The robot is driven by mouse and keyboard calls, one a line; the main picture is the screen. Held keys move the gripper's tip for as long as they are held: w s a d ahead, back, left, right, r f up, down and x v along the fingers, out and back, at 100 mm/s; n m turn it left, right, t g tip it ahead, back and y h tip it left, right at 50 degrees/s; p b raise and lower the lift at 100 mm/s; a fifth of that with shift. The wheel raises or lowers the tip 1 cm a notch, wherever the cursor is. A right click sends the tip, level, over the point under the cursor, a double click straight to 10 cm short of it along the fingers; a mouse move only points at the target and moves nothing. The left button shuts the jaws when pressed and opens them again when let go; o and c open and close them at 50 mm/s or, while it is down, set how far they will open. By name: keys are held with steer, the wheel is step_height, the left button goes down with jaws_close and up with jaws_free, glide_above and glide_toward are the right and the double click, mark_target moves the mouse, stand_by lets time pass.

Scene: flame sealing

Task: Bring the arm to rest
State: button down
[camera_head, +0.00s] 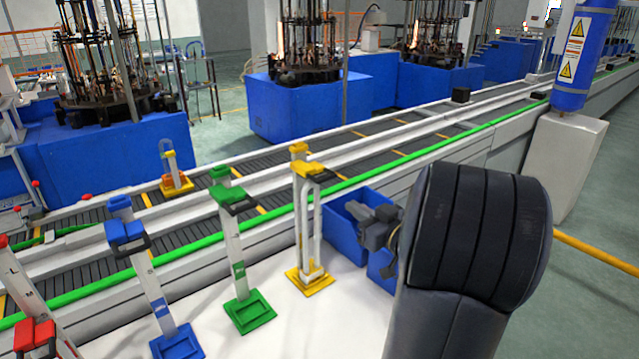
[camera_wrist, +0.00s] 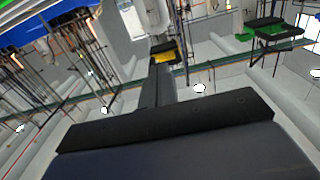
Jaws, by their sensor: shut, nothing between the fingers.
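My arm rises at the lower right of the head view, a large dark grey link in front. My gripper (camera_head: 374,226) shows only in part beyond its left edge, over the blue bins. It is shut and empty. In the wrist view, dark parts of my own arm or gripper fill the lower middle, and the fingertips cannot be made out clearly. The yellow stand (camera_head: 309,230) is upright just left of my gripper, with a visible gap between them in the picture.
A green stand (camera_head: 232,250), a blue stand (camera_head: 150,280) and a red stand (camera_head: 38,310) stand further left on the white table (camera_head: 270,335). Blue bins (camera_head: 343,232) sit by my gripper. A conveyor (camera_head: 340,160) runs behind. A blue cylinder (camera_head: 582,60) stands at right.

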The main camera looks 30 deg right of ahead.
steer(key=shift+w, duration=0.1)
steer(key=w+a+b, duration=0.1)
steer(key=w, duration=0.8)
steer(key=shift+w+a, duration=0.2)
steer(key=shift+w, duration=0.2)
